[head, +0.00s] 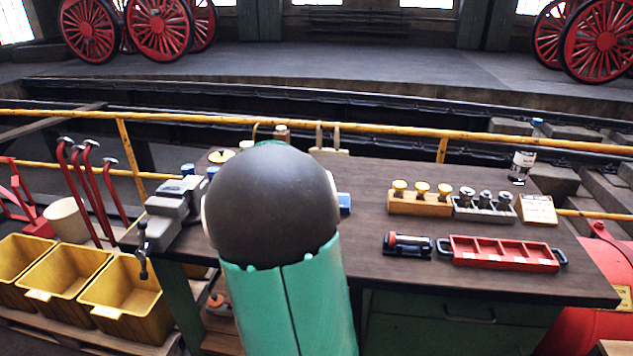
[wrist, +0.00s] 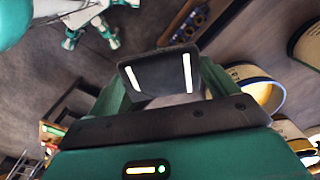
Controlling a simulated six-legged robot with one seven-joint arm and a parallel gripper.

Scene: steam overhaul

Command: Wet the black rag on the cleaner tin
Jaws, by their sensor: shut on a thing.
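In the wrist view my gripper (wrist: 160,78) is shut on a dark, flat thing (wrist: 160,64) between its green fingers, apparently the black rag. Two bright strips show across it. To its right in the wrist view stands an open round tin (wrist: 238,72) with a pale, lettered rim, and a larger similar tin (wrist: 292,45) is cut off by the edge. I cannot tell which is the cleaner tin. The held thing looks apart from both. In the head view my arm hides the gripper and the bench behind it.
The dark workbench (head: 385,290) carries a vise (head: 172,212) at left, a yellow block (head: 420,204) with knobs, a red tray (head: 500,253), a black torch-like tool (head: 408,245) and a small labelled can (head: 521,165). A yellow rail (head: 400,129) runs behind. Yellow bins (head: 130,300) stand left.

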